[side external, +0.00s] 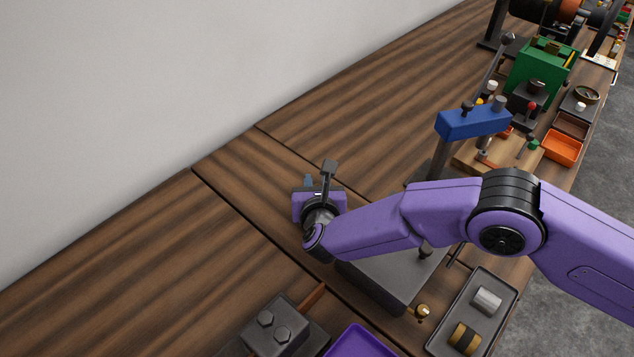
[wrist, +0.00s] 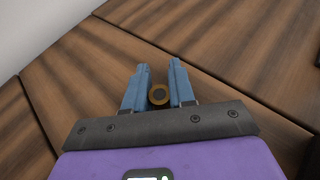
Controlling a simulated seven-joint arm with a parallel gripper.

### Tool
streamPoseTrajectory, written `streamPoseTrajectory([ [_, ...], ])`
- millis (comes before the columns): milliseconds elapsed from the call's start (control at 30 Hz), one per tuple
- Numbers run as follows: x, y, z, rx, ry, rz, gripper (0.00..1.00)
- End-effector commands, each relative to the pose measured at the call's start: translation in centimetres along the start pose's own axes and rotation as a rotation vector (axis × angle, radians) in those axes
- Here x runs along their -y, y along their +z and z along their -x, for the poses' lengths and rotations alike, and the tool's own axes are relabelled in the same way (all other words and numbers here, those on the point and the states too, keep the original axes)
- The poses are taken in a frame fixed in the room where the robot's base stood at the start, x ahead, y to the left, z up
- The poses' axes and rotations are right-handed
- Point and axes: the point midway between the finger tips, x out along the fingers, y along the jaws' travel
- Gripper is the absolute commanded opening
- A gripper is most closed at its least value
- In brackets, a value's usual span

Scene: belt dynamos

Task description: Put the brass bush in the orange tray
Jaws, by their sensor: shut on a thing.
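My gripper (wrist: 159,72) shows in the wrist view with its two blue fingers shut on a small brass ring with a dark centre, the brass bush (wrist: 152,97). In the side external view my gripper (side external: 308,181) is at the left end of my purple arm, over the wooden bench near the wall; the bush cannot be made out there. The orange tray (side external: 561,148) lies far to the right, near the bench's front edge, and no bush shows in it.
A grey tray (side external: 440,331) holds a silver and a brass-coloured cylinder. A purple tray (side external: 361,342) is at the bottom. The bench on the left is clear.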

Motion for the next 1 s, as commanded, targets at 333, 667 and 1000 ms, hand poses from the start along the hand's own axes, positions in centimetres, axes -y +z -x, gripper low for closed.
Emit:
streamPoseTrajectory([
  [333,0.0,-0.2,-0.1,0.000,0.000,0.000,0.50],
  [667,-0.1,0.0,0.3,-0.001,0.001,0.001,0.50],
  [1000,0.0,2.4,4.0,0.002,0.001,-0.004,0.50],
])
